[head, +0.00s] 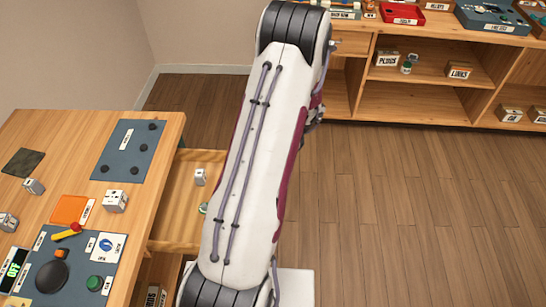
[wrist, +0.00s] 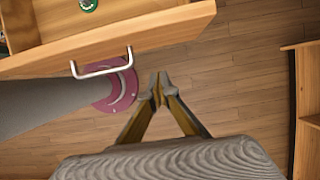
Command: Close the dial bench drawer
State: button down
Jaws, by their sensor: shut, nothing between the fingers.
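The drawer (head: 176,215) stands open, pulled out from the right side of the wooden dial bench (head: 90,130). My arm covers its outer end in the head view. In the wrist view, the drawer's wooden front (wrist: 165,32) crosses the upper left, with a pale metal bar handle (wrist: 104,70) on it. My gripper (wrist: 158,84) is shut and empty, beside the handle to its right. It appears apart from the handle, out in front of the drawer face. My gripper is hidden behind the arm in the head view.
A small labelled block (head: 200,177) and a partly hidden green item (head: 203,208) lie in the drawer. The bench top holds a blue dial panel (head: 72,262), a blue mat (head: 130,150) and small blocks. Wooden shelves (head: 430,103) stand at the back right; open floor (head: 410,200) lies before them.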

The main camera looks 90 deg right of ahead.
jog(key=w+f, duration=0.3)
jog(key=w, duration=0.2)
jog(key=shift+w, duration=0.15)
jog(key=shift+w+f, duration=0.1)
dwell(0.5)
send_over(183, 174)
jog(key=shift+a, duration=0.15)
dwell(0.5)
jog(key=shift+w, duration=0.1)
dwell(0.4)
